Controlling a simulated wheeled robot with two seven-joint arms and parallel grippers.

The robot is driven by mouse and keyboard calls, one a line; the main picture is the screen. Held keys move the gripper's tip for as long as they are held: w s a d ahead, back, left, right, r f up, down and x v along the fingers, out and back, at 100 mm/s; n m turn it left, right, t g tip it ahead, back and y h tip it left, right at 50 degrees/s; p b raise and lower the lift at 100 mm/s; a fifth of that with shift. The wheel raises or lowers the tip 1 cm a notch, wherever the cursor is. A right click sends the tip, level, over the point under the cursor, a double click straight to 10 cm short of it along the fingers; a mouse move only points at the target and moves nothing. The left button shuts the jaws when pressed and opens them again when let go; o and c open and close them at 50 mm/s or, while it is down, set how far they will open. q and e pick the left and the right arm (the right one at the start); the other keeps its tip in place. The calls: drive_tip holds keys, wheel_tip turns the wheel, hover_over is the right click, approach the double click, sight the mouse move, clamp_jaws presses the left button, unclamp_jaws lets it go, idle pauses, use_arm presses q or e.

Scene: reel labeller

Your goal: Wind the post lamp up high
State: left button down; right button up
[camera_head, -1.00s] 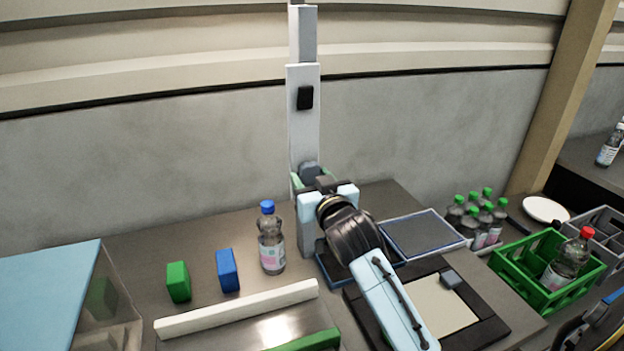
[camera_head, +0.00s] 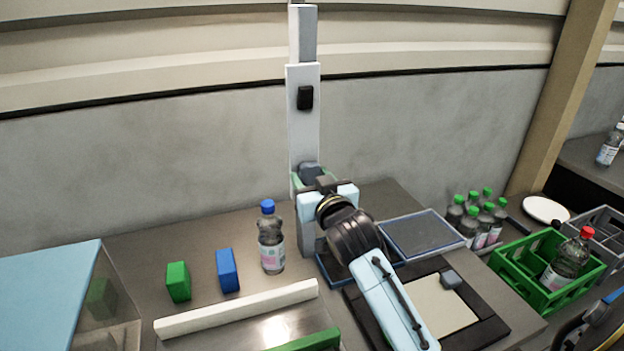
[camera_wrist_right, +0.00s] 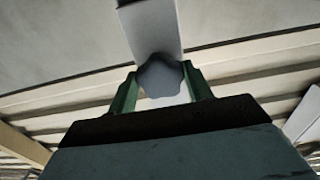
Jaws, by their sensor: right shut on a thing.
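The lamp post (camera_head: 304,130) stands upright at the back of the table, a pale grey column with a narrower section (camera_head: 303,35) rising out of its top. A small black box (camera_head: 305,98) sits on its front. My right gripper (camera_head: 311,174) is at the lower part of the post, shut on a grey lobed knob (camera_wrist_right: 161,77). In the right wrist view, the green fingers (camera_wrist_right: 160,88) stand on both sides of the knob, with the post behind it. The lamp's head is not in view. My left gripper is not in view.
A blue-capped bottle (camera_head: 271,238) stands left of my right arm, with a blue block (camera_head: 228,271) and a green block (camera_head: 178,282) farther left. A dark-framed tray (camera_head: 422,234), green-capped bottles (camera_head: 473,215) and a green crate (camera_head: 504,267) are on the right.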

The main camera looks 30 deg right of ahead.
idle(0.3)
drive_tip(key=o, duration=0.9)
drive_tip(key=shift+o, duration=0.2)
drive_tip(key=shift+s, duration=0.1)
drive_tip(key=v, duration=1.3)
drive_tip(key=shift+b, duration=0.4)
drive_tip(key=shift+s, duration=0.1)
